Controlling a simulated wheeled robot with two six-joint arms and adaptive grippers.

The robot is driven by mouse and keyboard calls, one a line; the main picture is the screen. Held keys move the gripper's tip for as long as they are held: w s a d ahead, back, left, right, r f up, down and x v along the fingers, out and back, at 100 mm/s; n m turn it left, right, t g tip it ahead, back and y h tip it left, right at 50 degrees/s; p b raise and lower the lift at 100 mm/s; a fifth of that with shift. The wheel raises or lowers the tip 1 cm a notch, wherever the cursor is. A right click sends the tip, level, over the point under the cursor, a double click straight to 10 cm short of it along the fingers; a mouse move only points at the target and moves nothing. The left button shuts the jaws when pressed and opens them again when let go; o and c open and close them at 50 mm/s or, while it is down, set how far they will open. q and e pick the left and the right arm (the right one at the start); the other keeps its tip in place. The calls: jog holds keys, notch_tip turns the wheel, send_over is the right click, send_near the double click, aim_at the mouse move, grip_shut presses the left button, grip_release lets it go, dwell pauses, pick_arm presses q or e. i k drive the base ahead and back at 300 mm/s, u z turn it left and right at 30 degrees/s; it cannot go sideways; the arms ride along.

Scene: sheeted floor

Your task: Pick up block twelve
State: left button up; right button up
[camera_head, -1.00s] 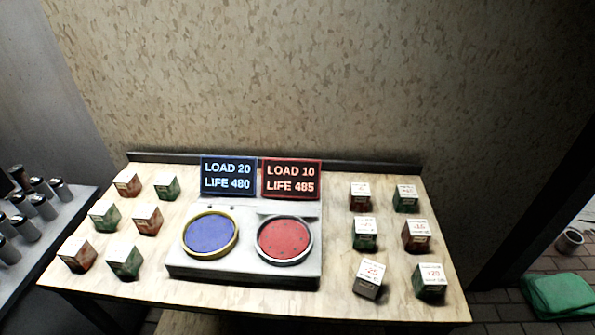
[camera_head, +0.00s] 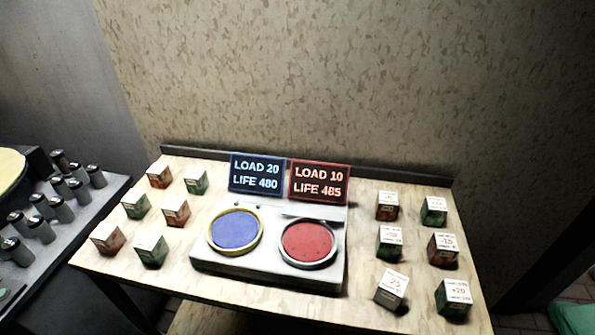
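Several small cube blocks with white printed tops stand on the wooden table (camera_head: 170,255), in a left group and a right group. I cannot tell from the labels which one is block twelve. The right group includes a green block (camera_head: 453,298) reading +20 at the front right, a greyish block (camera_head: 391,289) reading 25, a red block (camera_head: 443,249) reading -15, and a green block (camera_head: 389,242). The left group includes a red block (camera_head: 108,239) and a green block (camera_head: 151,250). Neither gripper shows in the head view.
A grey device with a blue round pad (camera_head: 235,230) and a red round pad (camera_head: 307,243) sits mid-table. Behind it stand a blue sign (camera_head: 256,175) and a red sign (camera_head: 319,183). Metal canisters (camera_head: 62,210) stand on a side table at left.

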aim_at(151, 247)
jog(key=u, duration=1.3)
